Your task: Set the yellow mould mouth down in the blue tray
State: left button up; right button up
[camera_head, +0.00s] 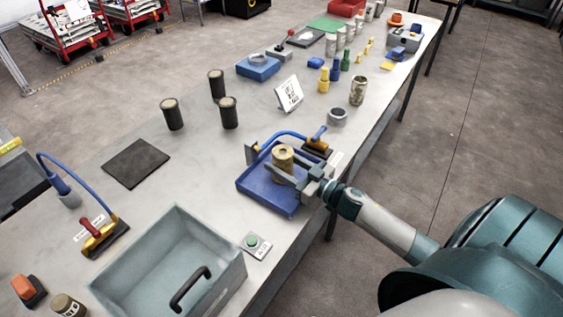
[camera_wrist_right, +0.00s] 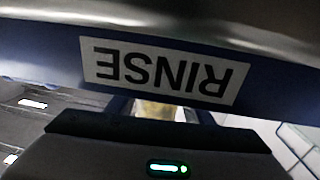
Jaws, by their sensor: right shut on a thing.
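The yellow mould mouth (camera_head: 283,155), a dull brass-coloured cylinder with a round recess in its top, is upright between the fingers of my right gripper (camera_head: 284,174). In the right wrist view a small patch of the yellow mould mouth (camera_wrist_right: 155,108) shows past the gripper. The blue tray (camera_head: 262,196) lies directly under it near the table's right edge. I cannot tell whether the mould mouth touches the tray floor. The tray's wall with an upside-down RINSE label (camera_wrist_right: 165,68) fills the upper right wrist view. My left gripper is not in view.
Black cylinders (camera_head: 229,113) stand further left. Table between them is partly clear.

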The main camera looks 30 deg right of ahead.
jog(key=shift+f+b, duration=0.3)
jog(key=shift+f, duration=0.2)
dwell(0.4)
jog(key=o, duration=1.1)
jog(key=shift+v, duration=0.8)
jog(key=shift+b+v, duration=2.65)
jog(key=shift+v, duration=5.3)
